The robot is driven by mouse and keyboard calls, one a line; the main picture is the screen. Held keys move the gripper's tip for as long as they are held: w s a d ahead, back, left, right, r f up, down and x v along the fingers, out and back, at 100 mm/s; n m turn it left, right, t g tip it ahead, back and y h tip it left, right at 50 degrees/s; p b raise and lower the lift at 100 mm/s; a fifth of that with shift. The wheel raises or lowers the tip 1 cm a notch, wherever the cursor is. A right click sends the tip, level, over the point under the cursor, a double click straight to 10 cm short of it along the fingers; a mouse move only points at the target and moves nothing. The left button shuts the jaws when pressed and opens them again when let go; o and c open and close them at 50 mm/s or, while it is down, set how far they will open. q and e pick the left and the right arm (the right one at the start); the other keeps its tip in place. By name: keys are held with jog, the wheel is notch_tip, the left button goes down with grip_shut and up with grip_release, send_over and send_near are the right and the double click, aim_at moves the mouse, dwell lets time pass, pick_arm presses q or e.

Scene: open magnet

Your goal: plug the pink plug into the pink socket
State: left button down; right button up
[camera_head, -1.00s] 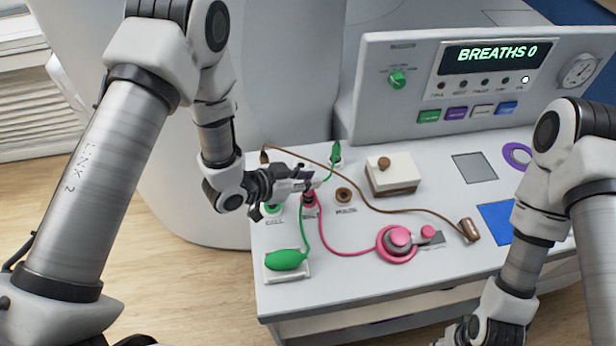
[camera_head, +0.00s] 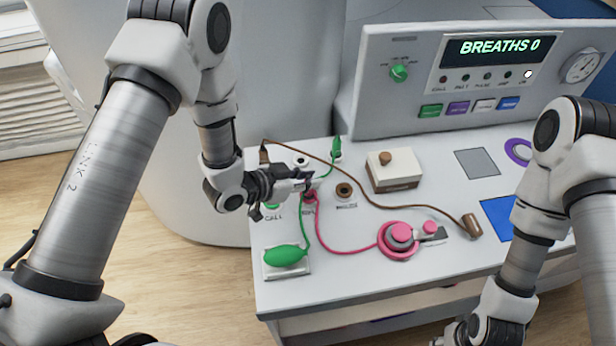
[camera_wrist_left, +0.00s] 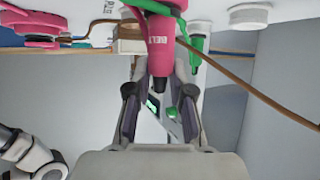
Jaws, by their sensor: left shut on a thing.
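The pink plug (camera_wrist_left: 158,45), marked BELT, shows in the left wrist view between the fingers of my left gripper (camera_wrist_left: 160,95). In the head view my left gripper (camera_head: 304,184) is shut on it, low over the panel's left part. Pink shows just below the fingertips, where the plug and pink socket (camera_head: 310,198) overlap; I cannot tell whether the plug is seated. A pink cord runs from there to the pink round piece (camera_head: 398,240). My right gripper (camera_head: 466,333) is partly in view at the bottom edge, and its jaws are unclear.
The green CALL socket (camera_head: 272,206) is left of the gripper, and the brown socket (camera_head: 345,190) is right. A green bulb (camera_head: 286,257) lies in front. A brown cord arches behind the gripper to a brown cylinder (camera_head: 471,225). A white box (camera_head: 394,170) stands behind right.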

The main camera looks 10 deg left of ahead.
pick_arm(q)
jog(key=c, duration=0.9)
grip_release()
jog(key=shift+c, duration=0.2)
jog(key=v, duration=1.2)
jog(key=shift+f, duration=0.1)
